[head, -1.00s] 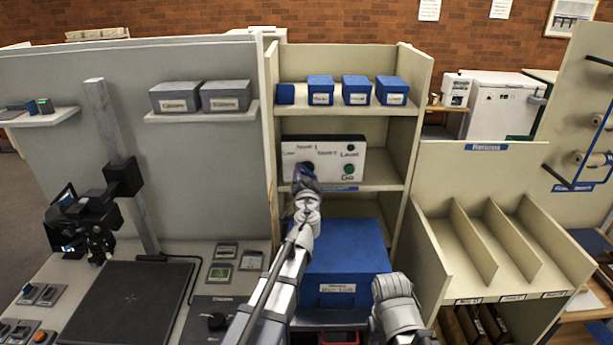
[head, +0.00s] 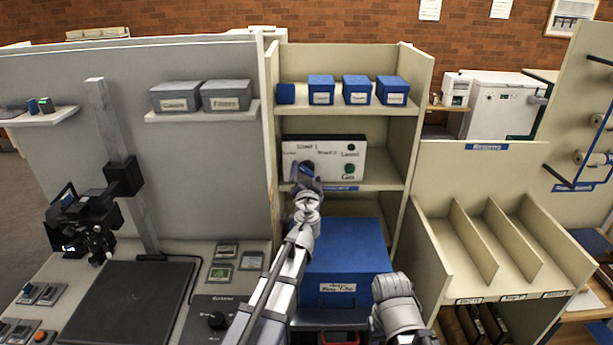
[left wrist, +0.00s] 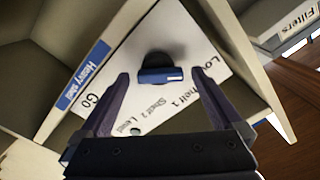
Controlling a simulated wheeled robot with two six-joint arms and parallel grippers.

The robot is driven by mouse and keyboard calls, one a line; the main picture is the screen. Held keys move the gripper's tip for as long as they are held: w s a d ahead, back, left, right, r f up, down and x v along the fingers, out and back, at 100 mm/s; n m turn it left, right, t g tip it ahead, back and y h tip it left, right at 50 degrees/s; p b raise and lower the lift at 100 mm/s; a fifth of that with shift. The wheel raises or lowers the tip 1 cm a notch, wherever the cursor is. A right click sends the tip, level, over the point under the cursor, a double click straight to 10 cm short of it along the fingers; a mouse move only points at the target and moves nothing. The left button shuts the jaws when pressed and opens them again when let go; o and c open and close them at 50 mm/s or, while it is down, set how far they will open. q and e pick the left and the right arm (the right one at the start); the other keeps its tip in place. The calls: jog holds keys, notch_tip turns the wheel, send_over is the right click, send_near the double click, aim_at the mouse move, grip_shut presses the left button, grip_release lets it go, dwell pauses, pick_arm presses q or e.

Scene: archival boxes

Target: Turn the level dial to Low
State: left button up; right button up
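A white panel (head: 326,160) with a dial and green buttons stands on the middle shelf. In the left wrist view the dial (left wrist: 160,73) is a dark round knob with a blue bar across it. The words Low, Shelf 1, Shelf 2 and Level are printed on the panel beside it. Which word the dial points to is unclear. My left gripper (head: 305,172) is in front of the panel and hides the dial in the head view. Its fingers (left wrist: 160,76) are open, one on each side of the dial, with gaps visible.
A blue box (head: 345,255) sits below the panel, under my left arm. Shelf sides (head: 270,150) and (head: 400,190) bound the panel's bay. Small blue boxes (head: 357,90) stand on the shelf above. A divided returns rack (head: 490,240) is to the right.

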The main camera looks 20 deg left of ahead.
pick_arm(q)
jog(key=v, duration=0.7)
jog(key=shift+s, duration=0.35)
jog(key=shift+d, duration=0.15)
